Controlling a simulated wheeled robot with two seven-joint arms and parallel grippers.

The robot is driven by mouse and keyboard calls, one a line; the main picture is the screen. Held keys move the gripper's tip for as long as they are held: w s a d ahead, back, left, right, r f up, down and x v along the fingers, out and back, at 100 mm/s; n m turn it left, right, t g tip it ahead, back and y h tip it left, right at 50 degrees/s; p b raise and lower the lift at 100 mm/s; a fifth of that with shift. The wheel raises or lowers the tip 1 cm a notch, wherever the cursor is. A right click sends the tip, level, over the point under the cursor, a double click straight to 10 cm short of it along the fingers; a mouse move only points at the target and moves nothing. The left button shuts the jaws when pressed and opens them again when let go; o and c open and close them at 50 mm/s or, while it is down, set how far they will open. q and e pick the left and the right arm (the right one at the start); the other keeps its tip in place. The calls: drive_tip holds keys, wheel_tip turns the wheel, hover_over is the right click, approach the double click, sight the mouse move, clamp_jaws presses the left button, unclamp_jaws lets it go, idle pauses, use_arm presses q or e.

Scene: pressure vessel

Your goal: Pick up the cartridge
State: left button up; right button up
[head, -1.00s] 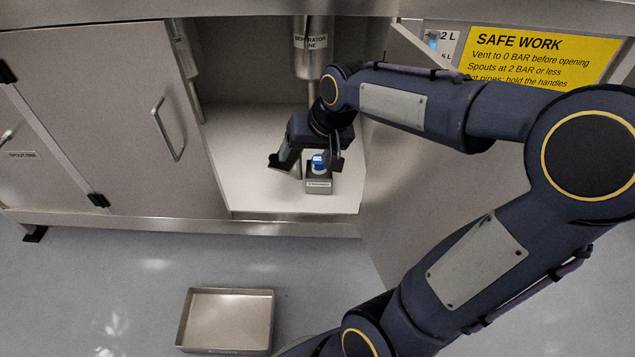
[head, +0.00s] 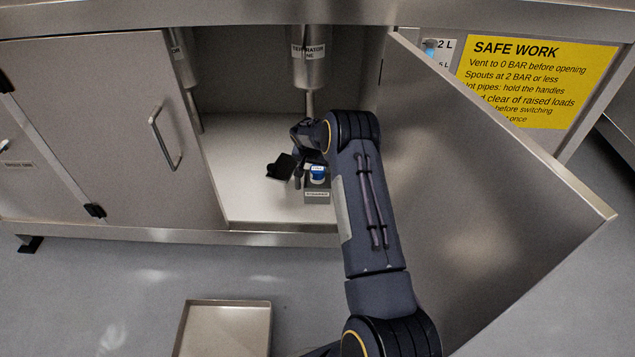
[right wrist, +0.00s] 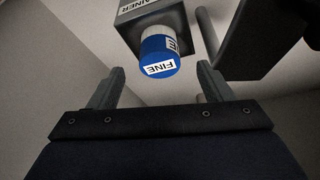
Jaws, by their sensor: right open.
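The cartridge (head: 317,172) is a short white cylinder with a blue top marked FINE. It stands in a small grey holder (head: 317,196) on the floor of the open cabinet. In the right wrist view the cartridge (right wrist: 158,60) shows its blue end between and beyond the fingertips, with the holder (right wrist: 150,12) behind it. My right gripper (head: 291,172) is open and empty, just left of the cartridge in the head view. In the right wrist view my right gripper (right wrist: 160,80) has its two fingers apart, neither visibly touching the cartridge. My left gripper is out of view.
The open cabinet door (head: 480,210) stands to the right of my right arm. A separator pipe (head: 310,65) hangs above the cartridge. A closed door (head: 120,130) bounds the left. A metal tray (head: 225,305) lies on the floor in front.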

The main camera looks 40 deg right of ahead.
sight(317, 170)
drive_tip(key=b+x, duration=0.2)
drive_tip(key=x, duration=0.4)
drive_tip(key=shift+d+f+b, duration=0.1)
drive_tip(key=shift+d+b, duration=0.1)
drive_tip(key=shift+b, duration=0.15)
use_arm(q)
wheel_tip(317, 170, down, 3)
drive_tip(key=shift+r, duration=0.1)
use_arm(e)
drive_tip(key=shift+w, duration=0.1)
drive_tip(key=shift+c, duration=0.3)
